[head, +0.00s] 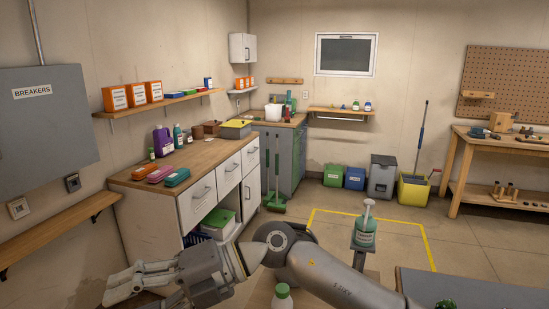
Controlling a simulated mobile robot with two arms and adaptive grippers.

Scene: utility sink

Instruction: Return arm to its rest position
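One of my arms comes in from the bottom right of centre in the head view and bends at an elbow near the middle. I take it as my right arm. Its gripper (118,287) points left, low in front of the white cabinet. No object shows in it. The fingers are seen from the side, and I cannot tell whether they are open or shut. My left gripper is not in view.
A wood-topped cabinet (212,159) with small boxes and bottles stands behind the gripper. A wall shelf (45,234) is at left.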

